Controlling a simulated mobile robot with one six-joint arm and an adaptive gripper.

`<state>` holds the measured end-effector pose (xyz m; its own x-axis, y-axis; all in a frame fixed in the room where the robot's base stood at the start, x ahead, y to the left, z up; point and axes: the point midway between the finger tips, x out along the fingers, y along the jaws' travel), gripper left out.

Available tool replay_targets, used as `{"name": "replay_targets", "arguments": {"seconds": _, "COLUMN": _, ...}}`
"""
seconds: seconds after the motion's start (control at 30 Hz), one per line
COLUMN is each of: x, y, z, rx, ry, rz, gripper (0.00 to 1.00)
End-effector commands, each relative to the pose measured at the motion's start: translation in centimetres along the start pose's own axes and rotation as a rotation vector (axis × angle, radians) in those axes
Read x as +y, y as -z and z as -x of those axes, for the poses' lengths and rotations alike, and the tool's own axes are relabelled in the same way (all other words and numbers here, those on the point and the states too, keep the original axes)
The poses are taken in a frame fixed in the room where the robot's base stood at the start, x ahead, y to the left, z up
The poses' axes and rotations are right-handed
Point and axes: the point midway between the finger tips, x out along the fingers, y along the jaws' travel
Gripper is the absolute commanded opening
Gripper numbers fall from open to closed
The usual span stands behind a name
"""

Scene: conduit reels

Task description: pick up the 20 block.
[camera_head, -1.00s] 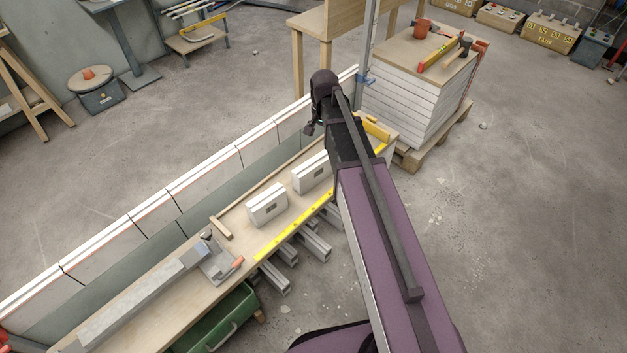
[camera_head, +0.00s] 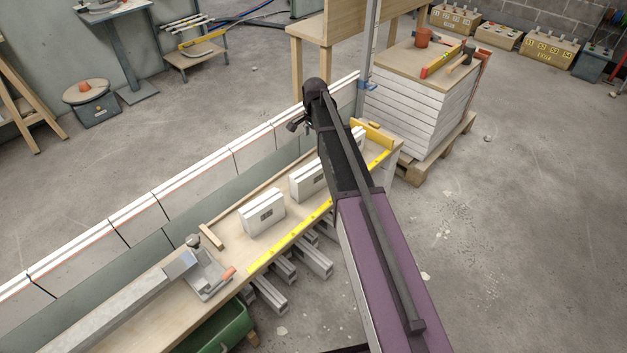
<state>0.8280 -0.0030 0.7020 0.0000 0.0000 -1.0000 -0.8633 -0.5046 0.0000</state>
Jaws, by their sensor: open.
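White blocks with small dark labels stand on the long wooden bench (camera_head: 215,275). One block (camera_head: 262,216) is nearest, a second block (camera_head: 307,181) stands behind it, and part of another white block (camera_head: 359,134) shows beyond my arm. The label numbers are too small to read, so I cannot tell which is the 20 block. My gripper (camera_head: 297,125) is open, at the far end of my arm, and appears above the far part of the bench, apart from the two nearer blocks. My arm hides part of the bench and the second block's right side.
A yellow rule (camera_head: 290,236) runs along the bench's front edge. A metal channel with a clamp (camera_head: 205,277) lies at the near end. A white-topped low wall (camera_head: 190,178) runs behind. Grey profiles (camera_head: 312,258) and a green bin (camera_head: 213,332) are below. A stacked pallet (camera_head: 410,115) stands beyond.

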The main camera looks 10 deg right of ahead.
Motion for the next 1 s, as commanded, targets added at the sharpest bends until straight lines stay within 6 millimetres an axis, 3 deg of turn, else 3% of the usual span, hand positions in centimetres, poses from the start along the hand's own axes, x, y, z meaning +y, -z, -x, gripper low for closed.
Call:
{"name": "replay_targets", "arguments": {"seconds": 0.37, "x": 0.0, "y": -0.1, "z": -0.4, "rx": 0.0, "ry": 0.0, "rz": 0.003, "gripper": 1.0}}
{"name": "replay_targets", "arguments": {"seconds": 1.0, "x": 0.0, "y": -0.1, "z": -5.0, "rx": 0.0, "ry": 0.0, "rz": 0.004, "gripper": 1.0}}
